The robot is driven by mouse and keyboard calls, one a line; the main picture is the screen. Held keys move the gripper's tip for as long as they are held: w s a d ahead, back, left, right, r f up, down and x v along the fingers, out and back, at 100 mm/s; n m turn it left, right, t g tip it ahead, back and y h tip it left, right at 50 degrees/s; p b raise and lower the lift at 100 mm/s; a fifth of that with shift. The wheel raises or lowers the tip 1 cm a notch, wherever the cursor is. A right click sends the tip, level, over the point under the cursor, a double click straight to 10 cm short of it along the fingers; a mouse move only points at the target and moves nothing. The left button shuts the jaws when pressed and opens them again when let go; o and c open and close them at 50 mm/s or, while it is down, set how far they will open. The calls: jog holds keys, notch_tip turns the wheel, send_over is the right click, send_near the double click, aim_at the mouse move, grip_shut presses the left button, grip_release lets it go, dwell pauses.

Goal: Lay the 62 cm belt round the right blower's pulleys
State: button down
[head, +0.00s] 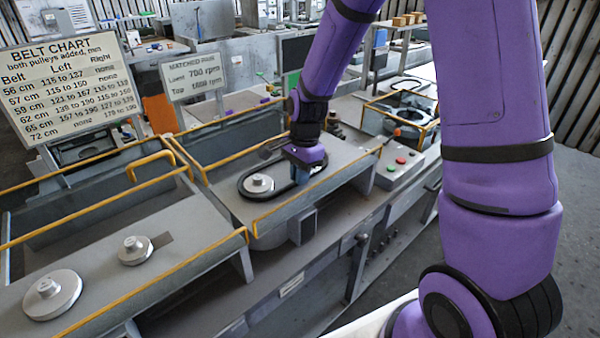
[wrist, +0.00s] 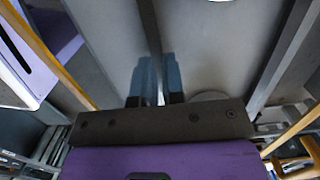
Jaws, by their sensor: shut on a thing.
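The black belt (head: 241,186) lies as a long loop on the right blower's deck (head: 232,205). Its left end goes round the pale left pulley (head: 258,184), close to the deck; I cannot tell whether it sits in the groove. My gripper (head: 316,172) points down at the loop's right end and is shut on the belt. In the wrist view the blue fingers (wrist: 156,82) hold the dark belt strip (wrist: 149,30) between them. A pale round part (wrist: 209,97), perhaps the other pulley, is mostly hidden behind my gripper.
The left blower has a large pulley (head: 52,293) and a small pulley (head: 135,249), both bare. Yellow rails (head: 310,190) edge the decks. A button box (head: 398,168) stands right of the right deck. A belt chart (head: 62,88) and a speed sign (head: 194,75) stand behind.

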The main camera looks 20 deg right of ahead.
jog(key=shift+f, duration=0.1)
jog(key=c, duration=1.1)
grip_release()
jog(key=shift+c, duration=0.2)
notch_tip(320, 180, up, 8)
jog(key=shift+f, duration=0.2)
jog(key=s+d+r+n+t, duration=0.3)
jog(key=s+r+n, duration=0.4)
jog(key=s+r, duration=0.55)
jog(key=s+d+r+n+t, duration=0.1)
jog(key=s+r+n, duration=0.2)
jog(key=s, duration=0.3)
jog(key=s+d+r+n+t+h, duration=0.1)
jog(key=s+r+n, duration=0.2)
jog(key=s+n, duration=0.1)
jog(key=shift+s+r+t, duration=0.25)
jog(key=shift+s+t, duration=0.05)
jog(key=shift+s, duration=0.55)
